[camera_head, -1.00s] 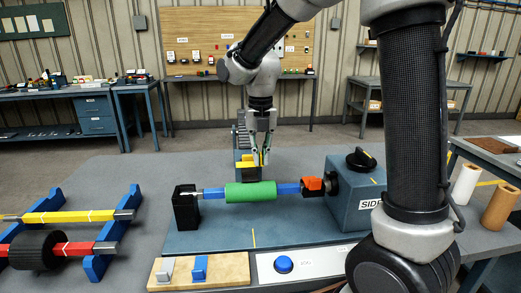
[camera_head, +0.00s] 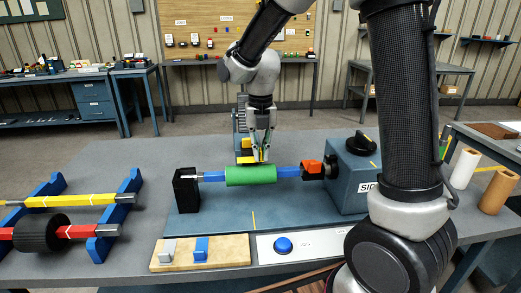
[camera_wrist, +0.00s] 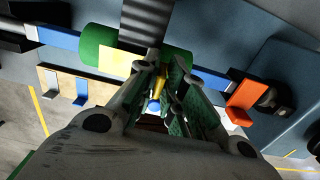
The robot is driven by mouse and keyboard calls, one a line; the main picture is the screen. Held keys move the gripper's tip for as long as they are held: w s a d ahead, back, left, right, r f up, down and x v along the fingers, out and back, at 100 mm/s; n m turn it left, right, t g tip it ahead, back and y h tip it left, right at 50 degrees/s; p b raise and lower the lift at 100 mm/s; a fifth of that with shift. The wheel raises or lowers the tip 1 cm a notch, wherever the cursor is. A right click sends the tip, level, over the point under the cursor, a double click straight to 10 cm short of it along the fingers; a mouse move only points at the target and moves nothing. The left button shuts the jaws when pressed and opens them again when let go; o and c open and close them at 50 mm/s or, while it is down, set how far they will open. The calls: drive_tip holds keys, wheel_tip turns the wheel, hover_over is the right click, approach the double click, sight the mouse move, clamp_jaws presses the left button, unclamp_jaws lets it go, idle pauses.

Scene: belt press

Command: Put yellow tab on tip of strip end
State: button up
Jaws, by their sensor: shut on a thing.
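My gripper (camera_head: 260,158) points down just behind the green roll (camera_head: 252,176), which sits on a blue bar. In the wrist view its fingers (camera_wrist: 162,95) are closed around a small yellow tab (camera_wrist: 160,80). The dark grey strip (camera_wrist: 146,22) comes from the top of the wrist view to the roll, and its end lies close to the fingertips. Whether the tab touches the strip cannot be told. A flat yellow patch (camera_wrist: 114,62) shows beside the strip, against the green roll.
A black post (camera_head: 186,190) and an orange clamp (camera_head: 312,169) on a blue box (camera_head: 348,180) flank the roll. A wooden board (camera_head: 225,251) with two hooks and a blue button (camera_head: 283,245) lie in front. Spare rollers lie on a rack (camera_head: 112,230) at left.

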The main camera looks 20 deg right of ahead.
drive_tip(key=shift+f, duration=0.6)
drive_tip(key=o, duration=0.8)
wheel_tip(320, 180, up, 12)
drive_tip(key=shift+r, duration=0.1)
idle(0.3)
